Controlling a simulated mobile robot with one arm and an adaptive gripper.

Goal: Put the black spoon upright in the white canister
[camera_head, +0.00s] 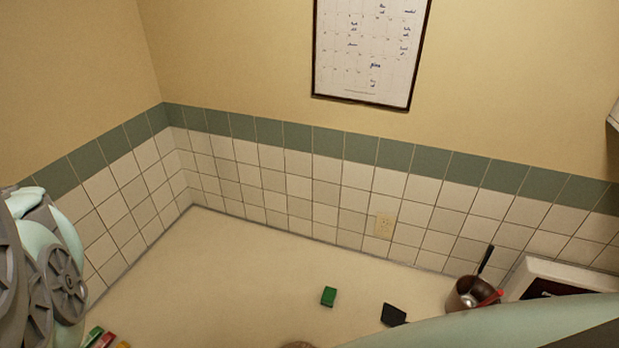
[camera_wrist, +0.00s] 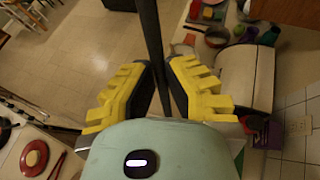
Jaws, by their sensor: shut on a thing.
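My gripper (camera_wrist: 158,72), with yellow fingers and dark pads, is shut on a long, thin black handle in the wrist view. I take this to be the black spoon (camera_wrist: 149,28); it runs up past the fingertips and out of the top edge, so its far end is hidden. A flat black piece (camera_head: 393,315) shows beside my arm in the head view; I cannot tell whether it belongs to the spoon. I cannot make out the white canister for certain in either view. My gripper does not show in the head view.
A brown pot (camera_head: 465,298) with black and red handles stands at the counter's right. A green block (camera_head: 328,296) lies on the pale counter (camera_head: 230,270), whose middle is mostly clear. A large cream box-like thing (camera_wrist: 246,72) stands right of my gripper in the wrist view.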

